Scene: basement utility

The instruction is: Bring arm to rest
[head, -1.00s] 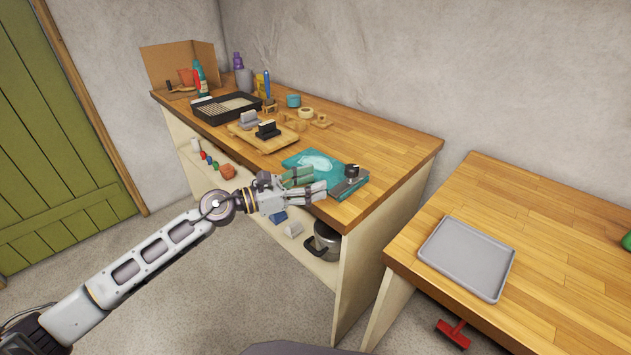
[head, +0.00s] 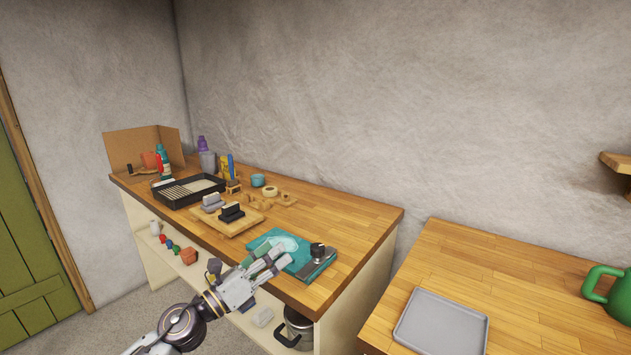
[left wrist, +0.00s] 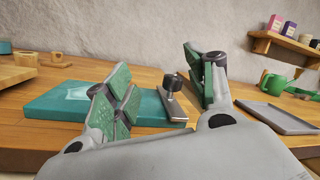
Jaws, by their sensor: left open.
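My left gripper (head: 272,262) is open at the front edge of the workbench (head: 355,222). In the left wrist view its two green-padded fingers (left wrist: 165,88) stand apart with nothing held between them. Beyond the fingers lies a teal board (left wrist: 60,102) with a pale patch, a metal plate and a dark knob (left wrist: 171,82). The same teal board (head: 262,240) shows just past the fingertips in the head view. I cannot tell whether the fingers touch it. My right gripper is not in view.
A black tray (head: 165,198), wooden board (head: 215,228), tape roll (head: 270,191) and bottles stand farther back on the bench. A pot (head: 297,326) sits on the shelf below. A second table at right holds a grey tray (head: 440,325) and green watering can (head: 606,294).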

